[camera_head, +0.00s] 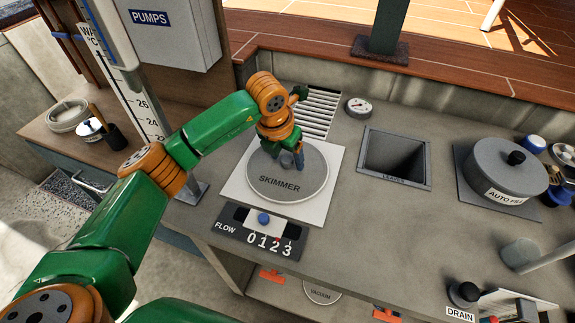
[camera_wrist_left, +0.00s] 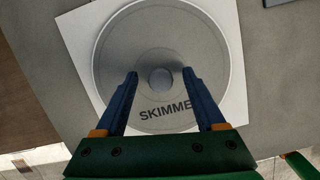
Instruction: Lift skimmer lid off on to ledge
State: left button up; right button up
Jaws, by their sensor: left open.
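The round grey skimmer lid (camera_head: 287,183) lies flat on a white square plate (camera_head: 234,189) on the counter. Its raised centre knob (camera_head: 287,158) is partly behind my gripper in the head view. My left gripper (camera_head: 293,160) points down over the lid. In the left wrist view, its two blue fingers (camera_wrist_left: 160,74) are apart, with the knob (camera_wrist_left: 161,78) between and just beyond their tips. I cannot tell whether a finger touches it. The lid (camera_wrist_left: 120,60) fills the middle of that view. My right gripper is not in view.
A slatted grate (camera_head: 318,110) and a round gauge (camera_head: 358,107) lie behind the lid. The FLOW slider panel (camera_head: 262,230) is in front. Counter between lid and opening is clear.

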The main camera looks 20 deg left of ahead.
aim_at(286, 160)
pick_arm(q)
jog(key=shift+s+r, duration=0.1)
jog(key=shift+s, duration=0.05)
grip_shut()
jog(key=shift+r, duration=0.15)
notch_tip(286, 160, up, 10)
jog(key=b, duration=0.1)
jog(key=shift+b, duration=0.3)
